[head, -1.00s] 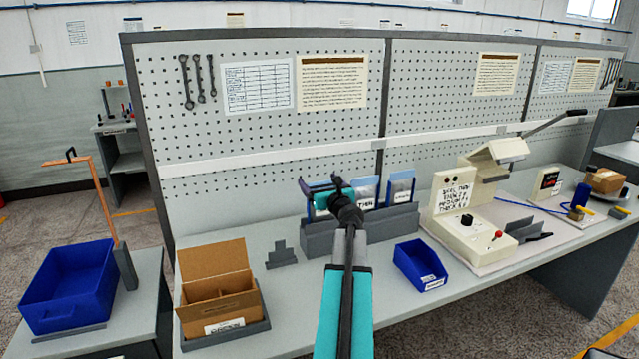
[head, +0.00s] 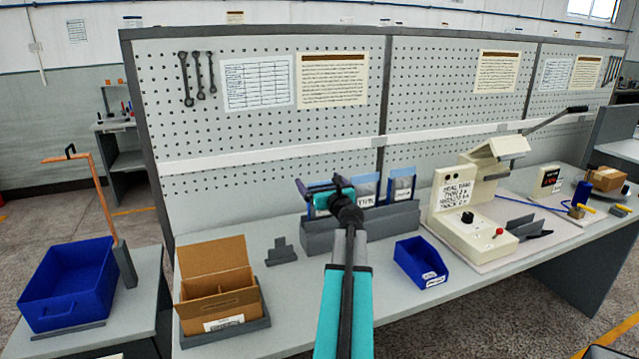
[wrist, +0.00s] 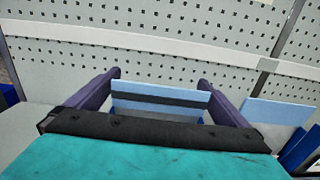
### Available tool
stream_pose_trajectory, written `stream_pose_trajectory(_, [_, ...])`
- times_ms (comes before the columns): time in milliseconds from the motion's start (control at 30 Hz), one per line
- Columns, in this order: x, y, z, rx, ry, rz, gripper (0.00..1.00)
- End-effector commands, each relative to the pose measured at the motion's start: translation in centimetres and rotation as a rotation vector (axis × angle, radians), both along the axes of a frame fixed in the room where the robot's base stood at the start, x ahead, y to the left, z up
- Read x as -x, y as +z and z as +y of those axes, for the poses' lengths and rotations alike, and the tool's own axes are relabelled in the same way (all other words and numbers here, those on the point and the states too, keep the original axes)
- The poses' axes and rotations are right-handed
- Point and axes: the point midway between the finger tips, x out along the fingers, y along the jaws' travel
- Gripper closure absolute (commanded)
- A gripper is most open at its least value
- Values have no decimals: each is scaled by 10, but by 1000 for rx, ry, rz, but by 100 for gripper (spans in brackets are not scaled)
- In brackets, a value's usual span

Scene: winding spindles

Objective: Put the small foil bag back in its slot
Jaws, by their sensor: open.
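My gripper (head: 328,187) is at the left part of a grey rack (head: 390,220) at the back of the bench. In the wrist view its two purple fingers (wrist: 160,92) are apart, one at each side of a light-blue bag-like piece (wrist: 160,103) with a dark stripe. I cannot tell whether the fingers touch it, and its lower part is hidden by my gripper. Two blue-framed bags (head: 402,186) stand upright in the rack to the right of my gripper. Which is the small foil bag is not clear. My gripper hides the rack's left slot.
A blue bin (head: 421,263) stands in front of the rack. A cardboard box (head: 218,290) and a grey stepped block (head: 281,252) are to the left. A cream sealing machine (head: 470,205) stands to the right. The pegboard (head: 270,140) rises behind the rack.

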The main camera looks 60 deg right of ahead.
Motion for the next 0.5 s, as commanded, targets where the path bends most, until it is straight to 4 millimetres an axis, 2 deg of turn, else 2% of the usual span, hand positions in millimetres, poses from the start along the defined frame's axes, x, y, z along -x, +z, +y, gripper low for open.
stream_pose_trajectory(267, [8,-1,6,0,-1,0,0])
stream_pose_trajectory(500, [25,-1,18,1,-1,1,0])
